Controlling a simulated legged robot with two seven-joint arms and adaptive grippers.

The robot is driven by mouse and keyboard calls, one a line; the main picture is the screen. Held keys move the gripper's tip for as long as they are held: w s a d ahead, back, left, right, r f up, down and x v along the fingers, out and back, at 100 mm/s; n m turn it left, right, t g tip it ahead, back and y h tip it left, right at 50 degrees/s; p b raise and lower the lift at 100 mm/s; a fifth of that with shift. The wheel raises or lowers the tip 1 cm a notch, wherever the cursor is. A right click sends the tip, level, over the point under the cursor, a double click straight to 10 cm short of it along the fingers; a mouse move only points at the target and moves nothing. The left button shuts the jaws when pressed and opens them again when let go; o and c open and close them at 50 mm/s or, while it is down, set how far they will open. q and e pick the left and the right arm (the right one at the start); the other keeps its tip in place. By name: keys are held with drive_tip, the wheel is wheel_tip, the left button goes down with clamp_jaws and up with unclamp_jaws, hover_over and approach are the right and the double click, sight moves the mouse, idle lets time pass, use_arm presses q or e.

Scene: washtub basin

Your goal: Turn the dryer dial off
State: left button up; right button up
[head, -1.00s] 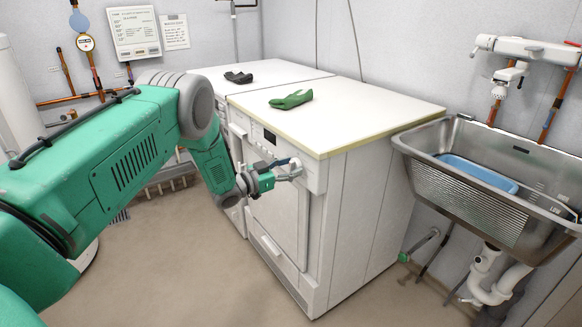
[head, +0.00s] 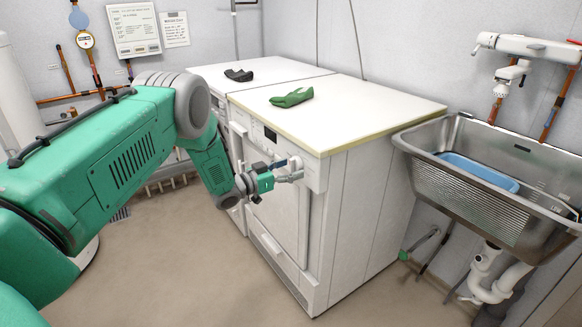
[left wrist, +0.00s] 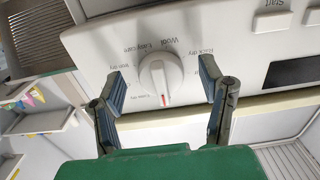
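The dryer (head: 345,230) is a white front-loading machine under a white worktop. Its dial (left wrist: 158,75) is a round white knob on the front panel, with a red mark at its lower edge in the left wrist view. Printed words such as "Wool", "Easy care" and "Rack dry" surround it. My left gripper (left wrist: 162,84) is open, with one finger on each side of the dial and a visible gap to both sides. In the head view the left gripper (head: 286,171) is at the upper right of the dryer front, and its fingers partly hide the dial. My right gripper is not in view.
A start button (left wrist: 273,21) and dark display (left wrist: 293,72) sit right of the dial in the wrist view. A green cloth-like item (head: 291,98) and a dark one (head: 239,75) lie on the worktop. A metal sink (head: 480,205) stands at right. The floor in front is clear.

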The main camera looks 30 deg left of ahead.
use_arm(q)
drive_tip(key=shift+w+r, duration=0.1)
drive_tip(key=shift+r, duration=0.15)
drive_tip(key=v, duration=1.2)
drive_tip(key=shift+a+f, duration=0.2)
drive_tip(key=shift+w, duration=0.1)
drive_tip(key=s+d+f+n+g+y, duration=0.35)
drive_tip(key=s+d+f+g, duration=0.35)
drive_tip(key=s+d+f, duration=0.5)
drive_tip(key=s+d+f+g+y, duration=0.1)
drive_tip(key=s+d+f+g, duration=0.1)
drive_tip(key=s, duration=0.6)
drive_tip(key=s+d+f+g+y, duration=0.1)
drive_tip(key=s+d+f+g, duration=0.1)
drive_tip(key=s, duration=0.6)
drive_tip(key=s+d+f+g+y, duration=0.1)
drive_tip(key=s+d+g, duration=0.3)
drive_tip(key=s, duration=0.5)
drive_tip(key=shift+f+g, duration=0.5)
drive_tip(key=shift+f, duration=0.2)
